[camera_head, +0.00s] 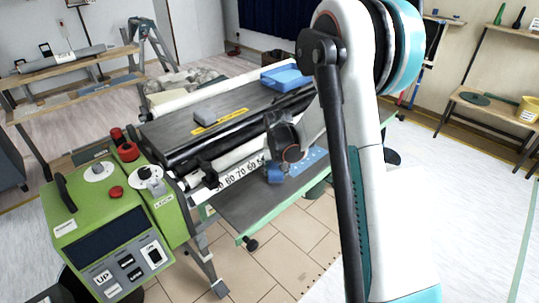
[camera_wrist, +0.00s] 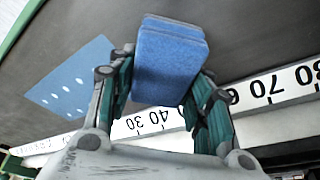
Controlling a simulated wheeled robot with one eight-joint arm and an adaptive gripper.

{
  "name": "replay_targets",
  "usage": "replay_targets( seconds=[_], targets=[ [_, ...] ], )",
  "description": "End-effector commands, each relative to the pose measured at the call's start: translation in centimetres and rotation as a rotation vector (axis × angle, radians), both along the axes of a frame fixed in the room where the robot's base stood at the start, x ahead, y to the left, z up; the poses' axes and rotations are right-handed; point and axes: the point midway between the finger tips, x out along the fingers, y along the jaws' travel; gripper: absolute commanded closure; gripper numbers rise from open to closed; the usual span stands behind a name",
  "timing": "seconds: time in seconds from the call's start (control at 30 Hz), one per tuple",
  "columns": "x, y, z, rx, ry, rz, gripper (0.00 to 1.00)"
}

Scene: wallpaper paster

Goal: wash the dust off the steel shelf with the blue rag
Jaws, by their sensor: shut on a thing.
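My gripper (camera_wrist: 164,78) is shut on the blue rag (camera_wrist: 170,50), a thick, layered blue block between the two fingers. In the head view the rag (camera_head: 275,173) shows below my gripper (camera_head: 283,155), over the dark steel shelf (camera_head: 245,208) along the machine's front. The shelf (camera_wrist: 225,40) fills the upper wrist view behind the rag. I cannot tell whether the rag touches it. A flat blue sheet with white spots (camera_wrist: 72,80) lies on the shelf beside the rag. I cannot make out clear dust patches.
A white number scale (camera_head: 240,172) runs along the shelf's back edge. The green control box (camera_head: 120,215) stands at the left. A grey block (camera_head: 205,118) and a blue block (camera_head: 286,77) lie on top of the machine. The tiled floor in front is clear.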

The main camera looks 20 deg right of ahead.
Motion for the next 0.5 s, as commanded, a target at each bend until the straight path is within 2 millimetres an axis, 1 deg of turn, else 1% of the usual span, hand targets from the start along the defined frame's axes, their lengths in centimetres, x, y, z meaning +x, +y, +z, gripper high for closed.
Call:
replay_targets(
  seconds=[0.03,0.1,0.33,0.4,0.5],
  targets=[
    [0.1,-0.1,2.1,0.0,-0.001,0.0,0.87],
    [0.1,-0.1,4.0,-0.001,0.0,0.002,0.87],
    [0.4,-0.1,7.4,-0.001,-0.001,0.005,0.87],
    [0.5,-0.2,8.1,-0.001,-0.001,0.005,0.87],
    [0.6,-0.2,8.5,-0.001,-0.001,0.006,0.87]
  ],
)
